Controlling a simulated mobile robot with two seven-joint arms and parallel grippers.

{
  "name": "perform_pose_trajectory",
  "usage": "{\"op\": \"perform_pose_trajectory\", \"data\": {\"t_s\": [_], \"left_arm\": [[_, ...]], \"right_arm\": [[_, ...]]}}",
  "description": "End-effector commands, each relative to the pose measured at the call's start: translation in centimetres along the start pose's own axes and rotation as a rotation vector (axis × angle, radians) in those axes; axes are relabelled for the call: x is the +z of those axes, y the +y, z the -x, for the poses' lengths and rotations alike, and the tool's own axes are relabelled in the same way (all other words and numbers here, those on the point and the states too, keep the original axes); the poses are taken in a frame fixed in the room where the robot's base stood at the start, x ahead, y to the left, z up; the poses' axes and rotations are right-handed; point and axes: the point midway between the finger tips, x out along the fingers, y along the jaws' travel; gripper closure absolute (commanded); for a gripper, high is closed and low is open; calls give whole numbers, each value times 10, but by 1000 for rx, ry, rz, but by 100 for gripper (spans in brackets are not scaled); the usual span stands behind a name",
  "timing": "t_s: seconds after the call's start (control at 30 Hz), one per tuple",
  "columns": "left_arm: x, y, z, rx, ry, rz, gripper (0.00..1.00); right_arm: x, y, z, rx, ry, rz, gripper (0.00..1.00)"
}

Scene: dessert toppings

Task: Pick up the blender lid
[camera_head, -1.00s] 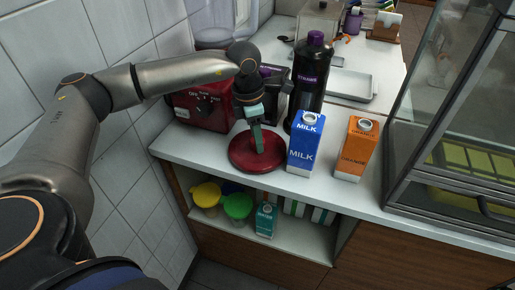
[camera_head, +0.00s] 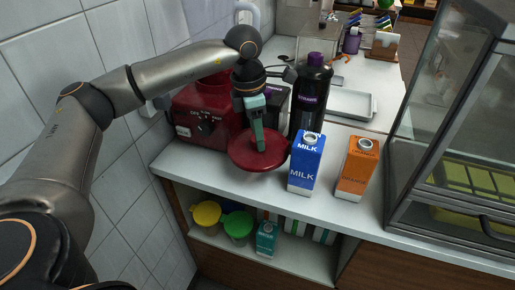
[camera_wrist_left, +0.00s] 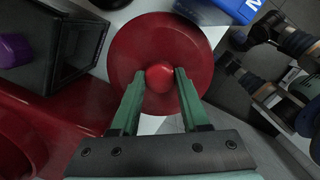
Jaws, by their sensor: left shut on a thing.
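The blender lid (camera_head: 250,157) is a dark red disc with a round knob. In the head view it appears raised a little above the white counter, left of the blue milk carton. My left gripper (camera_head: 259,140) comes down on it from above, its green fingers at the lid's centre. In the left wrist view the lid (camera_wrist_left: 192,48) lies ahead of the fingers, with the knob (camera_wrist_left: 160,77) between the fingertips of the left gripper (camera_wrist_left: 161,82). The gripper is shut on the knob.
A red blender base (camera_head: 200,125) stands behind the lid at the left. The blue milk carton (camera_head: 304,167) is close on the lid's right, then an orange carton (camera_head: 355,170). A dark bottle (camera_head: 310,95) stands behind. A glass case (camera_head: 450,130) is at the right.

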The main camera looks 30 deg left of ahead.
Motion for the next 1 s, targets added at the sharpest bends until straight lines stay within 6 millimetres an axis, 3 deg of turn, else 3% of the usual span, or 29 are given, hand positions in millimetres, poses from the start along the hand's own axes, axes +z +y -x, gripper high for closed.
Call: {"op": "perform_pose_trajectory", "data": {"t_s": [0.2,0.5,0.7,1.0], "left_arm": [[7,0,50,1,-4,-1,100],[12,0,96,1,-3,-1,100],[14,0,108,-1,-1,-2,100],[14,0,110,-1,0,-1,100]], "right_arm": [[-2,0,1,1,3,0,50],[-4,2,3,5,7,0,50],[-4,4,3,9,8,0,50],[-2,3,4,9,3,-3,50]]}}
